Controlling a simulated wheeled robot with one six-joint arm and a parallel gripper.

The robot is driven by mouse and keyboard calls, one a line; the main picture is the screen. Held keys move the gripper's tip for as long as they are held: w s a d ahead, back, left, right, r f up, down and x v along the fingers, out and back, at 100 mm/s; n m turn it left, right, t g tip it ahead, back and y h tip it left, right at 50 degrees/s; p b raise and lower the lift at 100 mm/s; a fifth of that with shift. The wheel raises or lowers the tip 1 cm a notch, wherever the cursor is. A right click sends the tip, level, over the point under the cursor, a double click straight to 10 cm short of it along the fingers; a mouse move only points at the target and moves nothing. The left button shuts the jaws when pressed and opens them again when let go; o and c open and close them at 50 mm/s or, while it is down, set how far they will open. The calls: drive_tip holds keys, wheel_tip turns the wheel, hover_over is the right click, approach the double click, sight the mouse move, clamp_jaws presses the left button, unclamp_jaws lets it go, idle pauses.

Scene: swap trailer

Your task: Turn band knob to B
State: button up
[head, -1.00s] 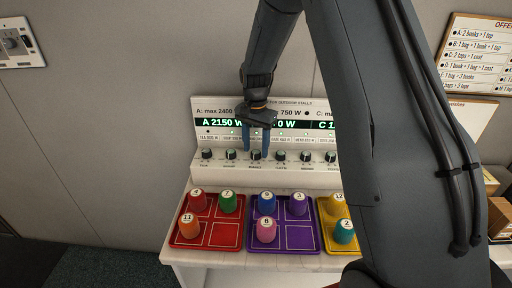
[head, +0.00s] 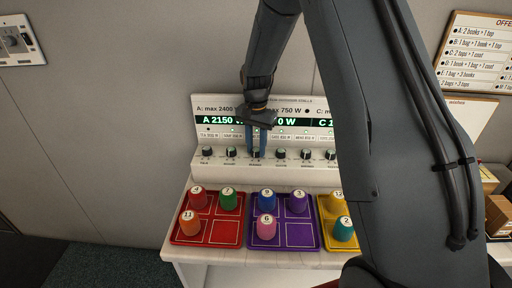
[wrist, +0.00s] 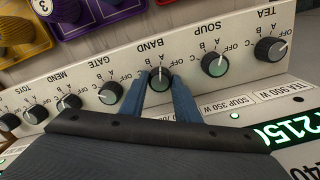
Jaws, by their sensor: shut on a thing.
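The band knob (wrist: 160,82) is a small dark round knob with a light pointer line, below the word BAND on the white panel (wrist: 110,72) in the wrist view. My gripper (wrist: 161,76) is shut on it, with one blue finger on each side. The pointer line runs towards the BAND lettering; I cannot tell for certain which mark it meets. In the head view my gripper (head: 256,151) reaches down in front of the panel's knob row, and its fingers hide most of the band knob.
The soup knob (wrist: 215,64) and gate knob (wrist: 111,92) stand close on either side. A red tray (head: 225,232), a purple tray (head: 285,237) and a yellow tray (head: 327,232) with numbered pegs lie in front. The display (head: 222,120) is behind the fingers.

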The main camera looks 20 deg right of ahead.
sight(256, 150)
drive_tip(key=n, duration=0.3)
drive_tip(key=shift+n, duration=2.1)
drive_tip(key=shift+b, duration=0.3)
drive_tip(key=o, duration=1)
drive_tip(key=shift+o, duration=0.2)
drive_tip(key=shift+r, duration=0.15)
wheel_tip(256, 150, up, 8)
drive_tip(key=shift+f+b, duration=0.2)
drive_tip(key=shift+b, duration=0.95)
